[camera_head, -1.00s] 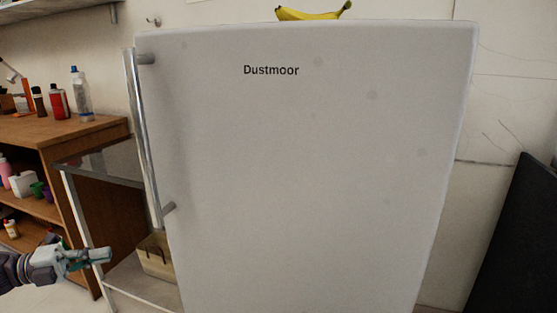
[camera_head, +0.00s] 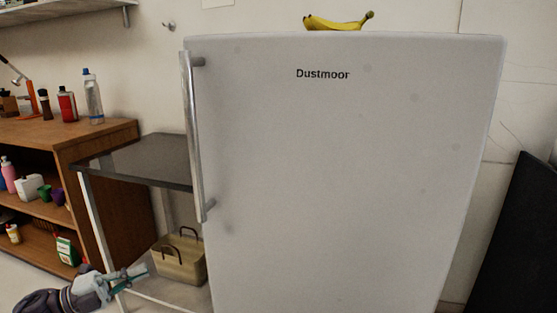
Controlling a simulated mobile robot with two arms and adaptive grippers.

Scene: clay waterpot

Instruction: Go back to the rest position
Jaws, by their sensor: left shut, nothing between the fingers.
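My left gripper (camera_head: 138,271) is low at the left of the head view. It is shut and empty, in front of the small side table's leg and to the left of the tan basket. My right gripper is not in view. A white fridge (camera_head: 345,170) marked "Dustmoor" fills the middle, with its door shut. Its metal handle (camera_head: 194,140) runs down the left edge of the door. The gripper is apart from the handle, below and to the left of it.
A dark-topped side table (camera_head: 135,160) stands left of the fridge, with a tan basket (camera_head: 180,262) beneath. A wooden shelf unit (camera_head: 75,131) holding bottles stands farther left. Bananas (camera_head: 338,22) lie on the fridge. A dark panel (camera_head: 520,245) leans at the right.

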